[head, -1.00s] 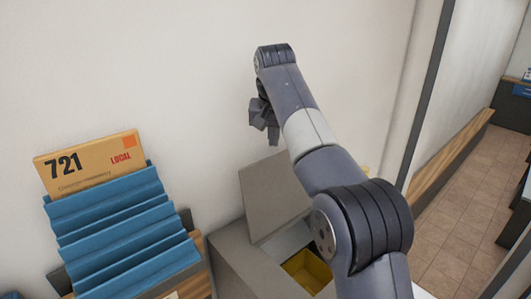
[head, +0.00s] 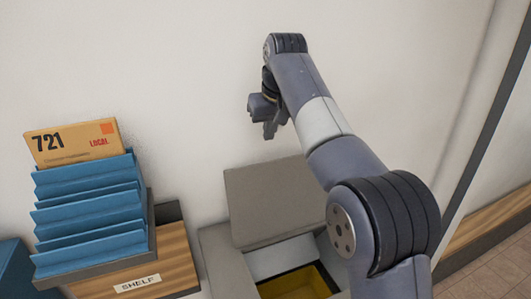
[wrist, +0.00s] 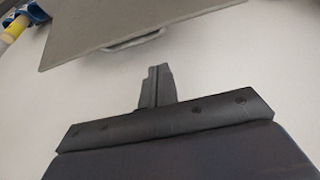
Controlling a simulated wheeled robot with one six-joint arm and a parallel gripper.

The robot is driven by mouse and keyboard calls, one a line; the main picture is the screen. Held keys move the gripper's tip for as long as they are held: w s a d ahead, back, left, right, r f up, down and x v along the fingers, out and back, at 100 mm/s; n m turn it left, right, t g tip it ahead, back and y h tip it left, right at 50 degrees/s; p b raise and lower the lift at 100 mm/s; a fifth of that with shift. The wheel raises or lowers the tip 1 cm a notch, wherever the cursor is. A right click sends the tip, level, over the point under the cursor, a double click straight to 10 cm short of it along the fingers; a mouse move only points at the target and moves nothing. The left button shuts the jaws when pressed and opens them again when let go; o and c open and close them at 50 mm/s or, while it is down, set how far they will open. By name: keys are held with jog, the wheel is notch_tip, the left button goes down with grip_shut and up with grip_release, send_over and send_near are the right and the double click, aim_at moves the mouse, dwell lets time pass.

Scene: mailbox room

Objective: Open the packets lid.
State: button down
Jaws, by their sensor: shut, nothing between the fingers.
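The packets lid is a grey panel (head: 268,200) that stands raised and leans back toward the wall, above a grey box (head: 222,262). The box is open and its yellow inside (head: 298,284) shows. In the wrist view the lid (wrist: 110,22) is at the top, with a metal handle (wrist: 133,40) along its edge. My gripper (head: 269,132) is above the lid near the wall, apart from it. In the wrist view my gripper (wrist: 157,72) has its fingers together with nothing between them. No label is readable on the lid or box.
A blue slotted rack (head: 95,212) with an orange card marked 721 LOCAL (head: 75,142) stands on a wooden shelf (head: 160,262) to the left. The white wall (head: 180,70) is close behind. A blue and yellow object (wrist: 18,24) shows in the wrist view's corner.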

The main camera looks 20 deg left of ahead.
jog(key=x, duration=0.9)
jog(key=shift+a+f, duration=0.15)
jog(key=shift+f, duration=0.3)
jog(key=shift+f+b, duration=0.1)
jog(key=shift+b, duration=0.35)
jog(key=shift+s+d+t+y+b, duration=0.2)
jog(key=shift+t+y+b, duration=0.15)
jog(key=shift+b, duration=0.75)
jog(key=shift+s+d+r+t+y+b, duration=0.2)
jog(key=shift+s+d+r+t+b, duration=0.15)
jog(key=shift+s+d+b, duration=0.45)
jog(key=shift+s+d+r+t+y+b, duration=0.15)
jog(key=shift+s+d+r+t+b, duration=0.2)
jog(key=shift+s+b, duration=0.5)
jog(key=shift+w+a, duration=0.1)
jog(key=shift+w, duration=0.1)
